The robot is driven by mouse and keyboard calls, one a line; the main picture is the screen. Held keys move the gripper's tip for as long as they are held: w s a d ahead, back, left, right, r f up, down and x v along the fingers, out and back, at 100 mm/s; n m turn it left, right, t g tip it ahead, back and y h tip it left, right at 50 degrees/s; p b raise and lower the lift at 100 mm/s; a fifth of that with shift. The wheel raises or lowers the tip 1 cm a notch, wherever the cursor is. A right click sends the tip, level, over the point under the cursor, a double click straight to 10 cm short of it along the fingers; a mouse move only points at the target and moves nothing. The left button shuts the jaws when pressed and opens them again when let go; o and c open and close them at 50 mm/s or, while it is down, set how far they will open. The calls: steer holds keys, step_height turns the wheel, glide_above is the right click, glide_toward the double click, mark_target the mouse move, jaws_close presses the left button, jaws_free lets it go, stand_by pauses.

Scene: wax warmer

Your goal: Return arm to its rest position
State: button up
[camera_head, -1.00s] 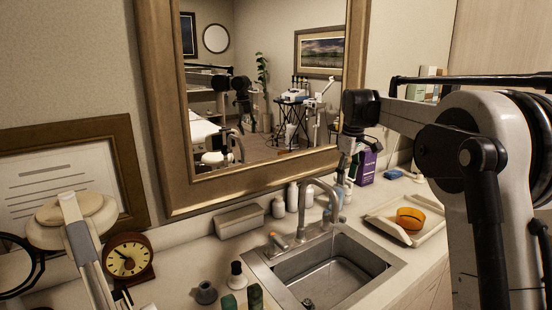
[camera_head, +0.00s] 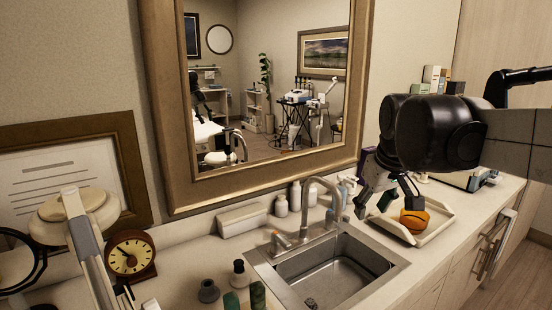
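My arm reaches in from the right, and its dark wrist joint fills the upper right. My gripper (camera_head: 388,203) points down over the counter at the left side of the cream tray (camera_head: 447,223). Its fingers are spread apart with nothing seen between them. An orange bowl (camera_head: 415,222) sits in the tray, just right of and below the fingers. One finger partly overlaps the bowl in the picture; I cannot tell whether they touch.
A sink (camera_head: 335,272) with a metal faucet (camera_head: 318,205) lies left of the tray. Bottles (camera_head: 296,196) stand behind it under the framed mirror (camera_head: 265,85). A clock (camera_head: 130,257) and a pale padded device (camera_head: 75,217) stand at left. Small bottles stand at the front counter.

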steer(key=s+f+m+t, duration=0.1)
steer(key=s+f, duration=0.3)
steer(key=s, duration=0.6)
steer(key=shift+a+f+m, duration=0.2)
steer(key=shift+a+m, duration=0.1)
steer(key=shift+m+t, duration=0.8)
steer(key=shift+m, duration=0.1)
steer(key=s+f, duration=0.2)
steer(key=s, duration=0.1)
steer(key=s+f, duration=0.6)
steer(key=shift+s+a+b, duration=0.2)
steer(key=shift+b, duration=0.15)
steer(key=shift+c, duration=0.5)
steer(key=n+t+y+p, duration=0.3)
steer(key=n+t+y, duration=0.2)
steer(key=n+y, duration=0.15)
glide_toward(233, 303)
steer(key=shift+m+g, duration=0.25)
steer(key=shift+g, duration=0.05)
steer(key=shift+r+b+x, duration=0.2)
steer(key=shift+b+x, duration=1.5)
steer(key=shift+x, duration=4.15)
steer(key=shift+w+d, duration=0.1)
steer(key=shift+w, duration=0.05)
